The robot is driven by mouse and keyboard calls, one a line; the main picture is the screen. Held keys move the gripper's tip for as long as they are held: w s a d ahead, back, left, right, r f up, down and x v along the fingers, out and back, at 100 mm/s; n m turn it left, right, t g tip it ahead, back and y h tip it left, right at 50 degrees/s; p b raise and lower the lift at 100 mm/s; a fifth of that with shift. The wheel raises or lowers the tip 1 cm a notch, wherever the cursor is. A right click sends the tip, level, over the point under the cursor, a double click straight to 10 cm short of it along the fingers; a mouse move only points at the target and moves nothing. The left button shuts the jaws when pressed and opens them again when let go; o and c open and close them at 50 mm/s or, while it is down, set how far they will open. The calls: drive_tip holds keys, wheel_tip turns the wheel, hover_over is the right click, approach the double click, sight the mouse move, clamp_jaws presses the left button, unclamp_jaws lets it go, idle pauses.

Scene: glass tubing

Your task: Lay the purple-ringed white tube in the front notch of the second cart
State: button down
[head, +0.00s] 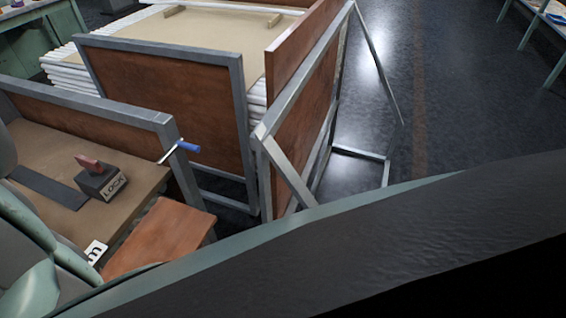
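No purple-ringed white tube can be made out. White tubes (62,70) lie stacked at the sides of a cart with brown panels (165,103) and grey metal frames, at the back. A nearer bench or cart (45,140) with a tan top and brown rear panel stands at left. I cannot tell which one is the second cart, and no front notch can be made out. My gripper is not in view, so its hold is hidden.
A block marked LOCK (101,184) with a red handle sits on the tan top beside a dark strip (48,187). A blue-handled crank (187,147) juts from the frame. A brown board (160,238) projects in front. Open floor (450,100) lies at right.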

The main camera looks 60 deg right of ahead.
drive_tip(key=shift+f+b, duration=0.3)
drive_tip(key=shift+b, duration=0.05)
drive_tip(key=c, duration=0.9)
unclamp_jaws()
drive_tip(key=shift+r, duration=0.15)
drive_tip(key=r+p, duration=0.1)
drive_tip(key=p, duration=0.1)
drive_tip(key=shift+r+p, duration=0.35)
drive_tip(key=shift+p, duration=0.05)
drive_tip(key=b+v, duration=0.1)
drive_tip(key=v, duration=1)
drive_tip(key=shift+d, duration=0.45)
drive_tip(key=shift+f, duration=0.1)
